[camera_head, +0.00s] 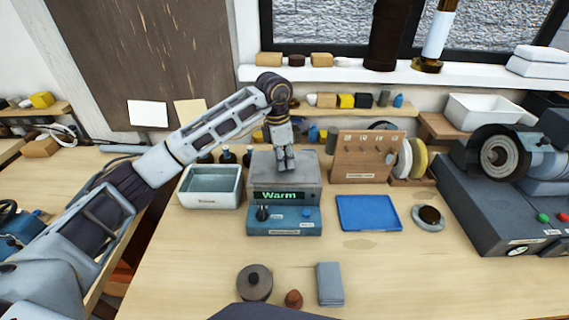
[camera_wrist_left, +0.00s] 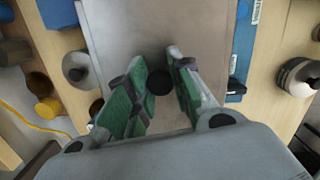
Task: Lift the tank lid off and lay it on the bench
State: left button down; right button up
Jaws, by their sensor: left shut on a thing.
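The tank (camera_head: 281,220) is a box with a blue control front, a dark knob and a green display reading "Warm". Its grey lid (camera_head: 262,165) lies flat over the top, with no clear gap visible beneath it. My left gripper (camera_head: 286,165) points down at the middle of the lid. In the left wrist view, the green-padded fingers of my left gripper (camera_wrist_left: 160,88) are closed around the lid's small dark knob (camera_wrist_left: 158,80), above the pale lid plate (camera_wrist_left: 125,25). The bench (camera_head: 390,282) is light wood. My right gripper is out of view.
A white basin (camera_head: 209,202) stands left of the tank. A wooden rack (camera_head: 362,174), a blue tray (camera_head: 367,226) and a grinder (camera_head: 490,195) are to the right. A dark round part (camera_head: 255,283) and a grey block (camera_head: 330,284) lie in front. Bench between tray and block is clear.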

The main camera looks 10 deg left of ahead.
aim_at(285, 158)
pick_arm(q)
jog(key=shift+r, duration=0.1)
jog(key=shift+r, duration=0.8)
notch_tip(285, 158, up, 6)
jog(key=shift+r+b, duration=0.15)
jog(key=shift+b, duration=0.35)
jog(key=shift+r, duration=0.95)
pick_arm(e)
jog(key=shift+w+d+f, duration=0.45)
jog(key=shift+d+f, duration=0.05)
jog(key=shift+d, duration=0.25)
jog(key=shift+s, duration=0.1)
